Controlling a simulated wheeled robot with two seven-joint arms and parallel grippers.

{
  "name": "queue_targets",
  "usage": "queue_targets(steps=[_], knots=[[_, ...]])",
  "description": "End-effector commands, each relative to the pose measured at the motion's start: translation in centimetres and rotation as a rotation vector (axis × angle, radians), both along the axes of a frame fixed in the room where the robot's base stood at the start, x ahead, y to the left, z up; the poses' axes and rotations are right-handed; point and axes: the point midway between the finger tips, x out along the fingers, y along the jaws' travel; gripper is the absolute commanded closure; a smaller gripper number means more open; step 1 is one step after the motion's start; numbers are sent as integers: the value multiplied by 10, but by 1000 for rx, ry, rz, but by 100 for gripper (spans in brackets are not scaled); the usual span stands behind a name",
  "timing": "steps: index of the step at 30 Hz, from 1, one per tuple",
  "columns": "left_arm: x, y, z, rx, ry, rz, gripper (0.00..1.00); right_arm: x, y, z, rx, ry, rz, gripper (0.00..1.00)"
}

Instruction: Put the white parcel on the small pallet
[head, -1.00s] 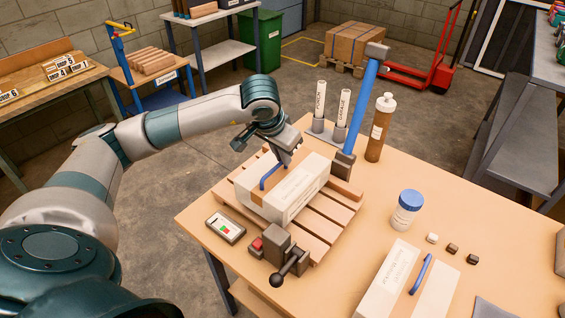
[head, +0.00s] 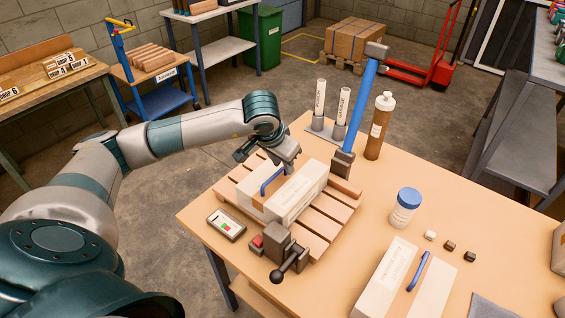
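The white parcel (head: 300,196), with a brown band and a blue handle (head: 271,182), is at the small pallet (head: 328,221). The slatted wooden pallet lies on the table, and the parcel is over its middle, level. Whether its underside touches the slats everywhere I cannot see. My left gripper (head: 286,168) is at the far end of the blue handle and appears shut on it; its fingertips are partly hidden. A second white parcel (head: 385,277) with a blue handle stands on the table at lower right. My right gripper is out of view.
A lever clamp (head: 281,252) and a phone-like device (head: 226,225) sit at the pallet's near side. A blue-handled hammer (head: 362,108), a brown bottle (head: 379,128) and white tubes (head: 342,105) stand behind it. A blue-lidded jar (head: 405,208) is to the right.

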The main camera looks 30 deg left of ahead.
Motion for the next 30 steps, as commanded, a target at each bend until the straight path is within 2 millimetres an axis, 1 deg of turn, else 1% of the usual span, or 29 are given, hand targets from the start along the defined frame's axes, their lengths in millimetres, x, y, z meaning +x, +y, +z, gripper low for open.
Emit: queue_targets(steps=[9, 14, 17, 22, 27, 30], knots=[[0, 0, 3, 0, -1, 0, 73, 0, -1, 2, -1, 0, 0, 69], [-5, -1, 15, -1, -4, -1, 73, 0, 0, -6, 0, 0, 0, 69], [-11, -1, 27, 0, -5, -1, 73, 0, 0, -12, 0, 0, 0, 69], [-22, -3, 55, 1, -7, -2, 73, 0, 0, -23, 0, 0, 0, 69], [-34, -4, 82, 0, -5, -1, 73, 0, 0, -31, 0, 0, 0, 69], [-39, -5, 95, -1, -4, 1, 73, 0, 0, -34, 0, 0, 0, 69]])
